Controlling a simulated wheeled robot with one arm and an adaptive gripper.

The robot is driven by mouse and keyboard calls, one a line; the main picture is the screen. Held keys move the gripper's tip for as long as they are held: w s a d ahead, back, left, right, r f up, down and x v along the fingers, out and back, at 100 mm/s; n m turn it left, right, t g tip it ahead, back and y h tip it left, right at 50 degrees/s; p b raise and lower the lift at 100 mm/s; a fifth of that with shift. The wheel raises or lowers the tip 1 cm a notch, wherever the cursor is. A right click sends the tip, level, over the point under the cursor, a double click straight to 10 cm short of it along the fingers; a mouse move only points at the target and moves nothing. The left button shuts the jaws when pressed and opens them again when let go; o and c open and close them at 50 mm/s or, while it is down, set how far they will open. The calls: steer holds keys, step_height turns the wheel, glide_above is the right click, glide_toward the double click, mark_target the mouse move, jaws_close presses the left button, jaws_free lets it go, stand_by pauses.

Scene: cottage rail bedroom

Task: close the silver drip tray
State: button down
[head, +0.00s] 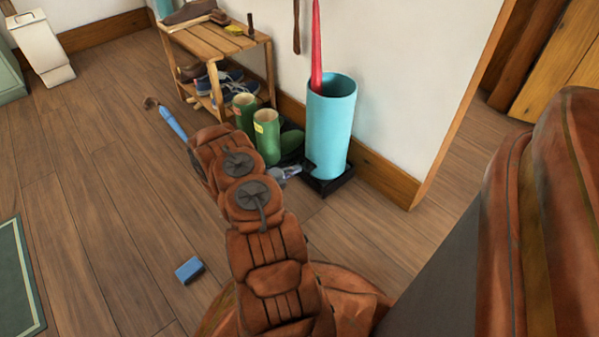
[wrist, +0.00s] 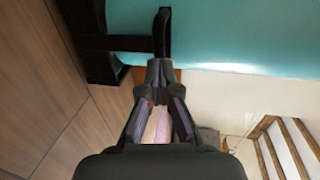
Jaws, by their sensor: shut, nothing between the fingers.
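A dark, nearly black drip tray (head: 333,186) lies on the floor under a tall teal umbrella stand (head: 330,125); no silver shows on it. In the wrist view the dark tray (wrist: 98,45) is at the upper left, with a dark bar and upright end piece running across the teal stand (wrist: 225,35). My gripper (head: 291,171) is low, just left of the tray. In the wrist view my gripper (wrist: 160,68) is shut and empty, its tips at the dark upright piece. I cannot tell whether they touch it. My arm hides part of the floor.
Green boots (head: 266,137) stand left of the tray, by a wooden shoe rack (head: 215,45) against the wall. A red umbrella (head: 317,45) sticks out of the stand. A blue block (head: 189,270) and a blue-handled brush (head: 172,124) lie on the floor. Open floor is at left.

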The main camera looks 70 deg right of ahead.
steer(key=shift+d+r, duration=0.15)
steer(key=shift+d, duration=0.2)
steer(key=p+v, duration=0.5)
steer(key=v, duration=0.9)
steer(key=shift+a, duration=0.3)
